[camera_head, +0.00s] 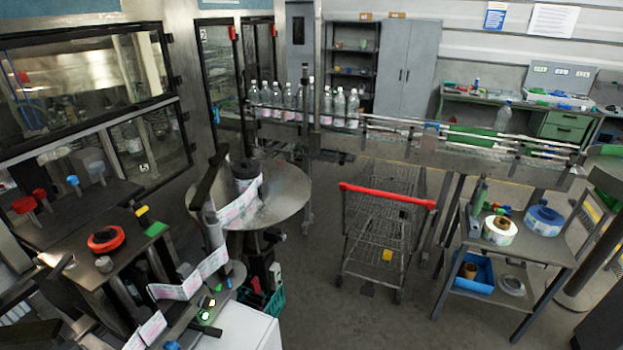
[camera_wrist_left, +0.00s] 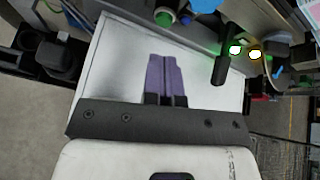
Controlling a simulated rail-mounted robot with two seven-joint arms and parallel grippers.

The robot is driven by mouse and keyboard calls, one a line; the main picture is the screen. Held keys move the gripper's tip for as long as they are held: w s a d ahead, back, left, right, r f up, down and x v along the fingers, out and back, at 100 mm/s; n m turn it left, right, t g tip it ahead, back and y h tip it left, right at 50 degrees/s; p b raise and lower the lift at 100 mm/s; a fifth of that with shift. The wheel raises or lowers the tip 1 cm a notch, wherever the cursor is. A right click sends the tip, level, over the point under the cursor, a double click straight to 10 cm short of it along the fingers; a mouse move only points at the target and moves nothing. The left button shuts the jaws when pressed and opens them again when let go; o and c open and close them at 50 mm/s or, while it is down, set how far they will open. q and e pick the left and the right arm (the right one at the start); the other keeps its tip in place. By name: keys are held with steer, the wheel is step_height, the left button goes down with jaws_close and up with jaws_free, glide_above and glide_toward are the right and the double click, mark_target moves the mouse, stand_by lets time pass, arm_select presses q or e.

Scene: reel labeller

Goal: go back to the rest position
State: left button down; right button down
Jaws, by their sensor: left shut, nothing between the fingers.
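My left gripper (camera_wrist_left: 165,60) shows in the left wrist view, with its two purple fingers together and nothing between them. It is over a plain white surface (camera_wrist_left: 120,70), beside the lit green button (camera_wrist_left: 235,48) and lit yellow button (camera_wrist_left: 255,54) of the labeller. I do not make out either gripper in the head view. The labeller's round metal plate (camera_head: 290,195) carries a reel (camera_head: 246,175), and a label strip (camera_head: 215,262) runs from it towards the front.
The white box (camera_head: 240,328) stands at the front beside the labeller. A wire trolley with a red handle (camera_head: 388,196) stands in the middle. A side table (camera_head: 515,250) with reels is at the right. A conveyor (camera_head: 450,150) with bottles crosses behind. Floor shows at front centre.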

arm_select(q)
steer(key=w+d+r+n+t+h, duration=0.1)
steer(key=w+d+r+n+h, duration=0.1)
steer(key=d+r+n+h, duration=0.7)
steer(key=s+d+r+n+t, duration=0.2)
steer(key=s+d+r+n, duration=0.1)
steer(key=s+r+n, duration=0.5)
steer(key=s+d+r+h+p, duration=0.2)
steer(key=s+r+h, duration=0.1)
steer(key=s, duration=0.7)
steer(key=s+a+f+g, duration=0.1)
steer(key=s+f+g, duration=0.2)
steer(key=s+f, duration=0.4)
steer(key=s, duration=0.8)
steer(key=shift+f+m+g+p, duration=0.15)
steer(key=shift+m+g+p, duration=0.15)
steer(key=shift+p, duration=0.05)
